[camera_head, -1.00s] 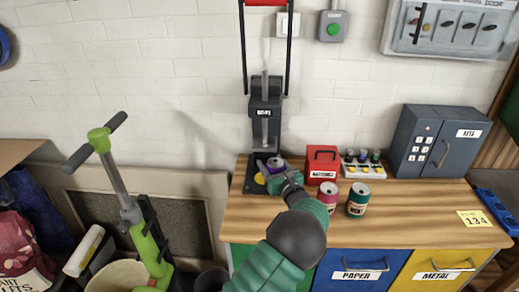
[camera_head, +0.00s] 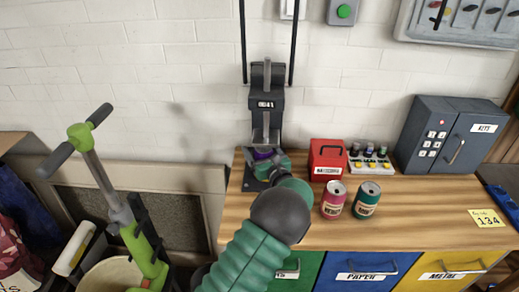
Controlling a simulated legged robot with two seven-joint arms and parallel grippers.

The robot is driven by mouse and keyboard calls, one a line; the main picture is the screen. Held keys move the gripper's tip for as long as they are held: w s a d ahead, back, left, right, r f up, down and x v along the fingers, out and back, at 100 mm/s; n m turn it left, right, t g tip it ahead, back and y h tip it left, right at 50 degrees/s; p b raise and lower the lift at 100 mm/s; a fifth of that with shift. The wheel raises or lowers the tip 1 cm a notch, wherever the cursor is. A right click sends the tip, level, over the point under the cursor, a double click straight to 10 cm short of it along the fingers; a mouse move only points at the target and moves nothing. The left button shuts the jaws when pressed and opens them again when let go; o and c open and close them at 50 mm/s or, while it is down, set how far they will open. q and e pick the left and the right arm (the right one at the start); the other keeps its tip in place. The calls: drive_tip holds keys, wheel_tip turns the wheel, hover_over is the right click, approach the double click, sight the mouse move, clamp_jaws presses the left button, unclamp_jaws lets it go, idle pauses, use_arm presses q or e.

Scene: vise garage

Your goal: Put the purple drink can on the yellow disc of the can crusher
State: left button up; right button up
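The purple drink can (camera_head: 263,154) shows only in part, low in front of the can crusher's column (camera_head: 266,112). One arm of mine, apparently the left, comes up from the bottom. Its gripper (camera_head: 264,166) is at the can and appears shut on it, though the fingers are mostly hidden by the wrist. The can is over the dark crusher base (camera_head: 249,182). The yellow disc is hidden behind the can and gripper, so I cannot tell whether the can touches it. My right gripper is not in view.
A pink can (camera_head: 333,200) and a teal can (camera_head: 365,199) stand on the wooden bench (camera_head: 420,205) right of my wrist. Behind them are a red box (camera_head: 326,158) and a rack of small bottles (camera_head: 369,160). A grey key box (camera_head: 450,138) stands further right.

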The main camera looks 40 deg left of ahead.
use_arm(q)
drive_tip(key=shift+w+d, duration=0.3)
drive_tip(key=shift+d, duration=0.05)
drive_tip(key=shift+s+d, duration=0.1)
drive_tip(key=shift+d, duration=0.05)
drive_tip(key=v, duration=1.2)
drive_tip(key=shift+s+r, duration=0.1)
